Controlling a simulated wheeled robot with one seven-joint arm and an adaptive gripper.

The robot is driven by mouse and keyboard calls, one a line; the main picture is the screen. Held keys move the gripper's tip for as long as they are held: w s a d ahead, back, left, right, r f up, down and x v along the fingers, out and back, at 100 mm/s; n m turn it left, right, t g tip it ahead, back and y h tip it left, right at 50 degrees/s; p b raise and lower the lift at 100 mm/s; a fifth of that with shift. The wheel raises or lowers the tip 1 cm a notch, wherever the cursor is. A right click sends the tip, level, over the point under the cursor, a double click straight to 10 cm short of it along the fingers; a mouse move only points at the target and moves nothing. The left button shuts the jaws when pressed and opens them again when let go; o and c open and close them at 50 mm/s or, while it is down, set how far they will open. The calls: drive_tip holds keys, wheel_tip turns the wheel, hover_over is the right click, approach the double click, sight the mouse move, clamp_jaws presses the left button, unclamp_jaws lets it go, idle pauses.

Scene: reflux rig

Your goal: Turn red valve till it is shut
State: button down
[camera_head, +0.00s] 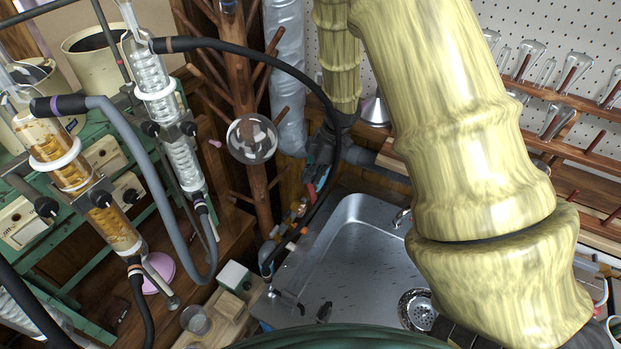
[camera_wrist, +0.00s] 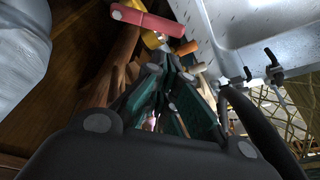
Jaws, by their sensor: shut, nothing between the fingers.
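The red valve shows in the wrist view as a flat red handle (camera_wrist: 147,24) on a yellow brass-like body, at the top of the picture beyond my fingertips. In the head view a small part of the red handle (camera_head: 311,190) shows beside the left edge of the sink, just below my gripper (camera_head: 319,172). My gripper (camera_wrist: 166,68) is shut and empty, with its green-padded fingers pointing toward the valve. The handle appears apart from the fingers, though contact is hard to judge. The head view hides most of the valve.
A steel sink (camera_head: 350,265) lies right of the valve, with a tap (camera_head: 401,217). A black hose (camera_head: 300,75) arches down close to my gripper. A wooden peg stand (camera_head: 250,190), a round flask (camera_head: 252,138) and glass condensers (camera_head: 155,80) stand to the left.

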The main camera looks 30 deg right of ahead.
sight(313, 197)
drive_tip(key=shift+p+x, duration=0.55)
drive_tip(key=shift+x, duration=3.5)
